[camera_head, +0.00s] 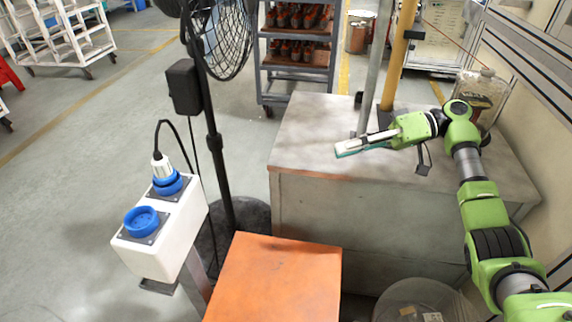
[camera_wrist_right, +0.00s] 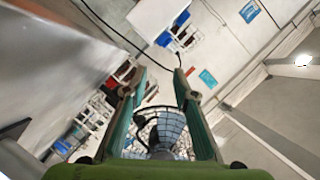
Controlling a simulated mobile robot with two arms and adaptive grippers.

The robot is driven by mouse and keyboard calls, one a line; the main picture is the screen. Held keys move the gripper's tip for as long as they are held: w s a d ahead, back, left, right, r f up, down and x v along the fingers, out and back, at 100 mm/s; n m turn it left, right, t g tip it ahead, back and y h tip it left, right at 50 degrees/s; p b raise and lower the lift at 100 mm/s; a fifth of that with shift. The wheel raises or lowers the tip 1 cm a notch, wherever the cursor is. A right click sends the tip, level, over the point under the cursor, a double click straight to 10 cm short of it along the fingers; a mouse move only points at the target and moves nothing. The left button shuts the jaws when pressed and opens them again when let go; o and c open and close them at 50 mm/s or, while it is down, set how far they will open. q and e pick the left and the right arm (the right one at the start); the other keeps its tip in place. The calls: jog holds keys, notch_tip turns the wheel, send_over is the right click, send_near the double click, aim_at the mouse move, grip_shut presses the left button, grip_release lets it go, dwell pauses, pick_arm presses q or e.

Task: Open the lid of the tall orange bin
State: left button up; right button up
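The tall orange bin (camera_head: 270,285) stands at the bottom centre of the head view. I see its flat orange top, which looks shut; its lower part is out of frame. My right gripper (camera_head: 345,149) is above the grey cabinet top, behind and to the right of the bin, and apart from it. In the right wrist view my right gripper (camera_wrist_right: 160,80) has its two fingers spread with nothing between them. The bin cannot be made out in the wrist view. My left gripper is in neither view.
A grey cabinet (camera_head: 310,130) stands behind the bin, with upright poles (camera_head: 398,55) and a jar (camera_head: 480,90) on it. A white socket box (camera_head: 160,235) and a black fan (camera_head: 220,40) stand left. A clear round container (camera_head: 415,300) is right of the bin.

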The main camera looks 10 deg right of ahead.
jog(key=x, duration=1.4)
jog(key=shift+s+d+f, duration=0.1)
jog(key=shift+s, duration=0.05)
